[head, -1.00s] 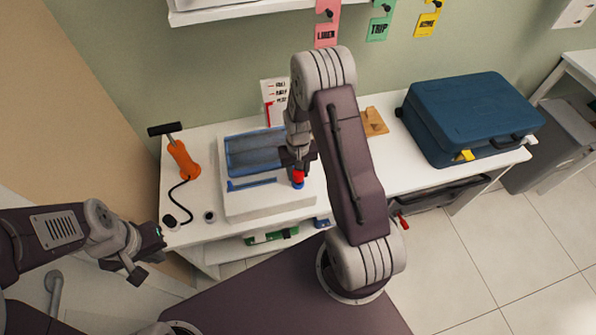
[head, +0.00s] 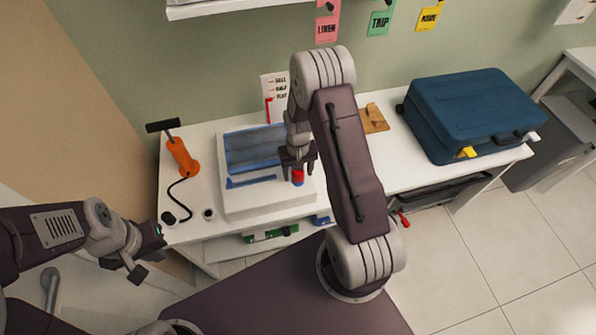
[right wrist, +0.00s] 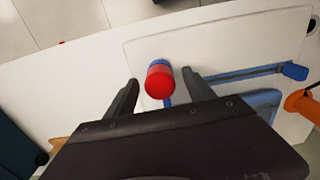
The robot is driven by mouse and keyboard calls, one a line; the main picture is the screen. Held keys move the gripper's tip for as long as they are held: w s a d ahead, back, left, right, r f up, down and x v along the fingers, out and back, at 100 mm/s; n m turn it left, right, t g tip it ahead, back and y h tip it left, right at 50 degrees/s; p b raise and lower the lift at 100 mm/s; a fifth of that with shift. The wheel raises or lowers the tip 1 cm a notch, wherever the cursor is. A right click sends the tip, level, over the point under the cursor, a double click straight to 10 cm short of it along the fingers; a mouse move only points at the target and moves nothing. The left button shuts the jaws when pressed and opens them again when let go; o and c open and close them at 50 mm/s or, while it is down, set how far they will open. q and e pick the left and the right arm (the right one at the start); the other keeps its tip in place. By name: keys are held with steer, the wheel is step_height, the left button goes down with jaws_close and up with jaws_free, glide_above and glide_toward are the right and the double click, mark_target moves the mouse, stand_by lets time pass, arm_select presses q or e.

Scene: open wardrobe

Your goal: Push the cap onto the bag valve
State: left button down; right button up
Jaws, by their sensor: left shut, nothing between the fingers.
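The red cap (head: 297,176) sits directly on top of the blue valve (head: 298,184) at the right front of the white tray-like base. In the right wrist view the cap (right wrist: 159,84) hides most of the blue valve (right wrist: 158,63); I cannot tell how firmly it is seated. My right gripper (head: 298,166) is just above the cap. Its fingers (right wrist: 159,88) stand open on either side of the cap, with a gap to each. The blue bag (head: 255,150) lies on the base behind. My left gripper (head: 138,268) is shut and empty, off the table's front left.
An orange hand pump (head: 182,157) with a black hose stands on the white table (head: 222,225) at left. A blue suitcase (head: 470,110) stands at right, with a wooden piece (head: 374,120) between. Door-hanger tags hang on the wall behind.

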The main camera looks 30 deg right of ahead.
step_height(320, 180, up, 9)
steer(key=shift+r, duration=0.1)
stand_by(0.4)
stand_by(0.5)
steer(key=s+a+r+n+t, duration=0.1)
steer(key=s+a+r+n, duration=0.15)
steer(key=a+r, duration=0.35)
steer(key=s+a, duration=0.1)
steer(key=s, duration=0.9)
steer(key=shift+a+f, duration=0.25)
